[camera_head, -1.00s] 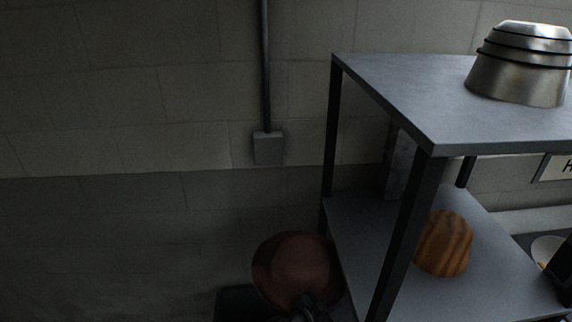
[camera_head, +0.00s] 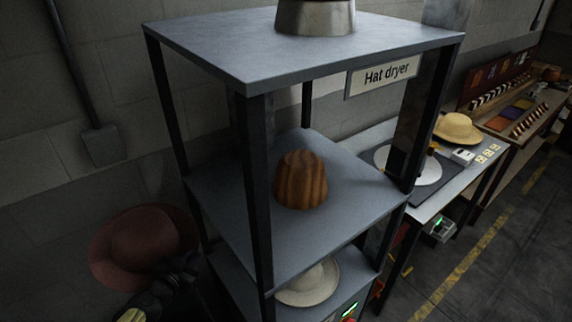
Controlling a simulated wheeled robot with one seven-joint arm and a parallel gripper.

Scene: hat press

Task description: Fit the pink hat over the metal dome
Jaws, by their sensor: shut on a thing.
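The pink hat (camera_head: 135,243) looks dull reddish in this light. It is at the lower left of the head view, to the left of the shelf unit. My gripper (camera_head: 172,275) is dark, partly cut off by the bottom of the picture, and shut on the hat near its lower right edge. The metal dome (camera_head: 316,17) stands on the top shelf at the upper edge of the view. Only its lower part shows. The hat is well below and to the left of it.
The metal shelf unit (camera_head: 270,62) has a "Hat dryer" sign (camera_head: 382,76). A wooden hat block (camera_head: 301,180) stands on its middle shelf and a pale hat (camera_head: 309,284) lies on the lower one. A table with a straw hat (camera_head: 458,129) is at right. Open floor (camera_head: 478,262) lies at the lower right.

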